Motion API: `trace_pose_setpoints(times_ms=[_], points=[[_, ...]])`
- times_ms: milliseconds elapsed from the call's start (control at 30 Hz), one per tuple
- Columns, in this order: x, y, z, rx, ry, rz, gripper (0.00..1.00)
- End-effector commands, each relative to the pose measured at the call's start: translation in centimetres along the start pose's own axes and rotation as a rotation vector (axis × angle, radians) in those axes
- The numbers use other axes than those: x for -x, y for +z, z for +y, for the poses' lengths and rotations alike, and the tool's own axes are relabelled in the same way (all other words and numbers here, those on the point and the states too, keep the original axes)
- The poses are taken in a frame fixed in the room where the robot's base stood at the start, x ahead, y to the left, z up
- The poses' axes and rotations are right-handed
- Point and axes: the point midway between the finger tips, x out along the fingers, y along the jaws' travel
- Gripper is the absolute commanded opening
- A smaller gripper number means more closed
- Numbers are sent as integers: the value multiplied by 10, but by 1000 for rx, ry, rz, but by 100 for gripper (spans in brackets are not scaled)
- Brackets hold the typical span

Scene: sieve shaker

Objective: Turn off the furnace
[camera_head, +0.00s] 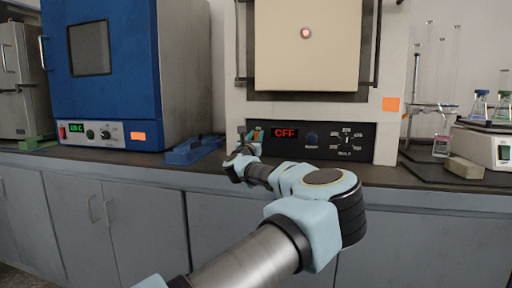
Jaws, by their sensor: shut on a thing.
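The furnace (233,103) stands on the bench in the middle, with a cream door (308,50) that looks shut. Its black control panel (368,140) has a red display (285,133) reading "OFF", a dark knob (312,138) and a labelled dial on the right. My arm reaches forward to the panel's left end. My gripper (249,138) is at the panel, shut on what appears to be the furnace power switch (257,136), a small part with green and orange-red. The fingertips are small here and the arm's wrist partly hides them.
A blue oven (130,75) with a lit green display stands to the left. A blue tray-like object (193,150) lies between oven and furnace. Glassware (455,65), a small block (464,168) and a white balance or stirrer (490,143) with flasks are on the right.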

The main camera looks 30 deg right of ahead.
Motion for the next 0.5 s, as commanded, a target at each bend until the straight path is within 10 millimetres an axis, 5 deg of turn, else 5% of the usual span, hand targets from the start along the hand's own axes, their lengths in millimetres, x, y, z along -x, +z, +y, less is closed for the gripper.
trace_pose_setpoints(times_ms=[500], points=[[1,-1,0,0,0,-31,0]])
